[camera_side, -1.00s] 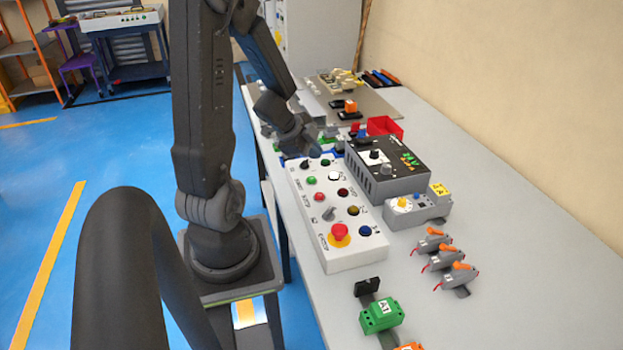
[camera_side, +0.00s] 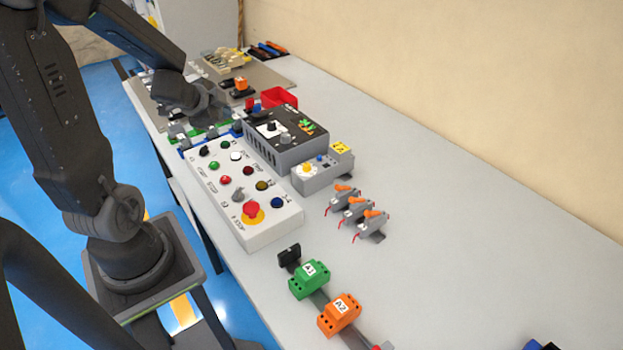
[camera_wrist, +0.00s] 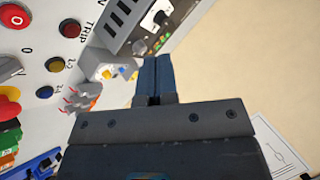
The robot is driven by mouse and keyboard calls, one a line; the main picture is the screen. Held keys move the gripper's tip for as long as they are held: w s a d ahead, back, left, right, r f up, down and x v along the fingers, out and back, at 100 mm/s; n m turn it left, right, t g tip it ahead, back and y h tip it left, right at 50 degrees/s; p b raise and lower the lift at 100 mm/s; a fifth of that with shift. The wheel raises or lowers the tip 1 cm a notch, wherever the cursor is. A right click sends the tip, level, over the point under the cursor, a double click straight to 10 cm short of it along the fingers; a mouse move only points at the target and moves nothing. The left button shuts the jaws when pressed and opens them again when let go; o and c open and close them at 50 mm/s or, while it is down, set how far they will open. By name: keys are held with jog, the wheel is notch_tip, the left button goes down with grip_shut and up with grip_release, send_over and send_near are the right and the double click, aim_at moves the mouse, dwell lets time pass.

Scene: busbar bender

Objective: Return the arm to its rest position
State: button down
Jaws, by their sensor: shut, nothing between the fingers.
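My gripper (camera_side: 212,105) hangs over the far end of the table, beyond the far end of the white button panel (camera_side: 270,232). In the side view its fingers are small and dark against my wrist. In the wrist view my gripper (camera_wrist: 154,68) shows its two fingers together with nothing between them.
Grey connectors with orange levers (camera_side: 355,212), a green block (camera_side: 309,279) and an orange block (camera_side: 339,314) are nearer.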

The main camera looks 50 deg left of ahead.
jog(key=d+r+n+y, duration=0.2)
jog(key=d+r+n, duration=0.3)
jog(key=d+r, duration=0.4)
jog(key=s+d+r+g+h, duration=0.1)
jog(key=s+d+h, duration=0.2)
jog(key=d, duration=0.5)
jog(key=s+d+n+g+h, duration=0.1)
jog(key=s+d+g+h, duration=0.1)
jog(key=s+d, duration=0.3)
jog(key=d+h, duration=0.1)
jog(key=d, duration=0.3)
jog(key=shift+s+r, duration=0.15)
jog(key=shift+r, duration=0.25)
